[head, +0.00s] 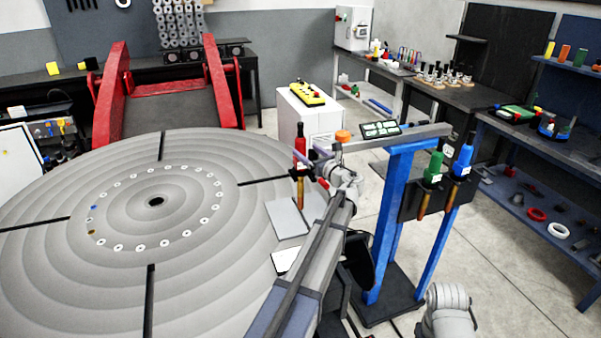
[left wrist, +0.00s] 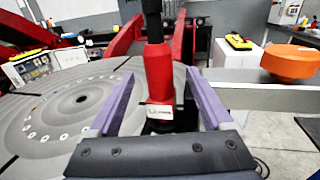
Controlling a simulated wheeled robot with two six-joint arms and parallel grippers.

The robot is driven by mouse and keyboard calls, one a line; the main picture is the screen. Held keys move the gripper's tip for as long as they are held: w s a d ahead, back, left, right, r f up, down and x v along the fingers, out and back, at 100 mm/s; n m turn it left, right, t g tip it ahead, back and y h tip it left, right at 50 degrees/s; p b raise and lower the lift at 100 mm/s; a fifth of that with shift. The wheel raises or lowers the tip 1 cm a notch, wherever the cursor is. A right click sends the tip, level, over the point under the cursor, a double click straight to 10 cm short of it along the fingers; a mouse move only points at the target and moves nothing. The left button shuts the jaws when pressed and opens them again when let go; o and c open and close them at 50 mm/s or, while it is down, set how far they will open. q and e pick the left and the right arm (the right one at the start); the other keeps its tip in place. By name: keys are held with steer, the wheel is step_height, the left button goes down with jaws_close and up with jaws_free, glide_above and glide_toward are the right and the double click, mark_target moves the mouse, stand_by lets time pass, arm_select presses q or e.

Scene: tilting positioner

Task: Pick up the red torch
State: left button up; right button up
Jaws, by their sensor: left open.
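The red torch (head: 300,146) stands upright in the head view, at the left end of the rack's grey top bar, with a black upper part and a copper-coloured lower end. My left gripper (head: 311,166) is at the torch, its arm coming from below. In the left wrist view the red torch (left wrist: 158,72) stands between the two purple fingers of my open left gripper (left wrist: 160,88). Gaps show on both sides of the red body, and a white label faces the camera. The torch's lower end is hidden there by the gripper. My right gripper is not in view.
A blue-legged rack (head: 396,205) also holds a green torch (head: 433,167) and a blue torch (head: 463,158). An orange round piece (head: 343,136) sits on its bar, near my left gripper. The large round positioner table (head: 60,190) lies to the left.

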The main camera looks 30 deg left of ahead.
mark_target(296, 142)
arm_select(q)
steer(key=shift+x, duration=3.9)
steer(key=shift+s+r, duration=0.1)
steer(key=shift+r, duration=0.05)
steer(key=shift+c, duration=0.2)
jaws_close()
